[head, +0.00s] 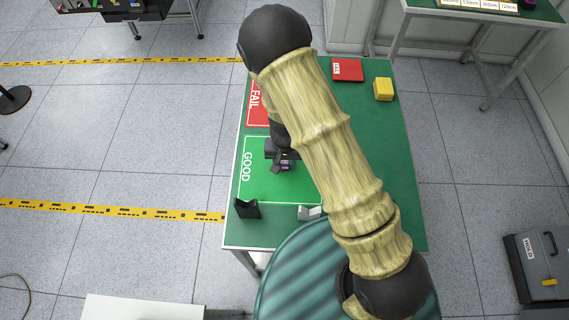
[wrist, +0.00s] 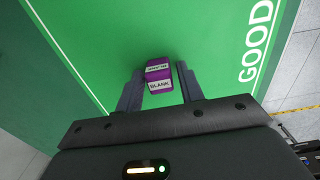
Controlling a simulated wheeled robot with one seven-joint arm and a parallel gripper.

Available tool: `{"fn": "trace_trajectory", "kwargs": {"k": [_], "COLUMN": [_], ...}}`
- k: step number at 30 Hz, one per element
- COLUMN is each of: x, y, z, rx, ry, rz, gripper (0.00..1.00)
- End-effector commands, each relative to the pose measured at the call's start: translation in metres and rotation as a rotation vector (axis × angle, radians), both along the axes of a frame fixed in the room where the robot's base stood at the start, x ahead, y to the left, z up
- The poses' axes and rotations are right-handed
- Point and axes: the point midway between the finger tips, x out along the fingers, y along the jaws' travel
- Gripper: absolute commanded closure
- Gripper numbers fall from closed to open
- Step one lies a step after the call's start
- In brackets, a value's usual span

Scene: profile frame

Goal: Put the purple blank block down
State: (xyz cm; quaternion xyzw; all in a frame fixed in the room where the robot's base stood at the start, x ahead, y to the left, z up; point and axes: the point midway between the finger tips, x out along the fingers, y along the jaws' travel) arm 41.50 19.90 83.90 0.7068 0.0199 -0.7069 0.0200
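The purple blank block (wrist: 158,76) sits between the two fingers of my gripper (wrist: 160,82) in the wrist view. It is a small purple block with white labels, one reading BLANK. In the head view the block (head: 285,166) shows as a small purple patch at my gripper (head: 284,163), over the green GOOD area (head: 258,183). I cannot tell whether its underside touches the mat.
The green table (head: 400,150) also bears a red FAIL area (head: 257,104), a red box (head: 347,70) and a yellow block (head: 383,89) at the back. A black holder (head: 247,208) and a light holder (head: 309,212) stand near the front. My arm covers the table's middle.

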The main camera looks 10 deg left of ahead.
Motion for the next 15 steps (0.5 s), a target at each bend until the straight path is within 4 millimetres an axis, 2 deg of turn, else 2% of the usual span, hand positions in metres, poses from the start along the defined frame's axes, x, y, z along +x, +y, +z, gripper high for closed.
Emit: {"fn": "trace_trajectory", "kwargs": {"k": [1,4,6,15], "x": [0.0,0.0,0.0,0.0004], "y": [0.0001,0.0001,0.0001,0.0006], "z": [0.0001,0.0001,0.0001,0.0049], "rx": [0.0,0.0,0.0,0.001], "ry": [0.0,0.0,0.0,-0.002], "rz": [0.0,0.0,0.0,0.001], "gripper": [0.73,0.92,1.0,1.0]}}
